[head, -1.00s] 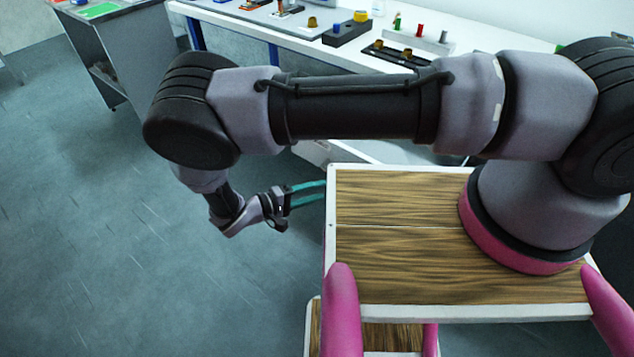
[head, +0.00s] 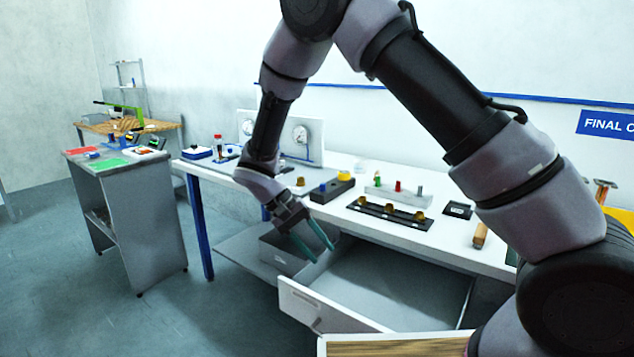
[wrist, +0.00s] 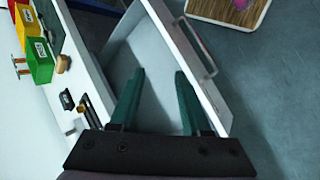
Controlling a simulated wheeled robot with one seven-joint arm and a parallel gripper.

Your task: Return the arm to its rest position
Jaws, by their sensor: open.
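My arm crosses the right half of the head view, with its elbow raised to the top edge and its forearm hanging down. My gripper (head: 314,247) has two teal fingers set apart with nothing between them. In the head view it hangs in front of the workbench, near an open drawer (head: 385,285). In the wrist view the fingers of my gripper (wrist: 160,90) spread over the drawer (wrist: 146,45), which looks empty where I can see into it.
The white workbench (head: 345,225) carries a black strip with brass pieces (head: 388,214), a block with coloured pegs (head: 400,192) and gauges. A grey cart (head: 140,215) stands at the left. Coloured bins (wrist: 38,60) show in the wrist view. Floor at the left is clear.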

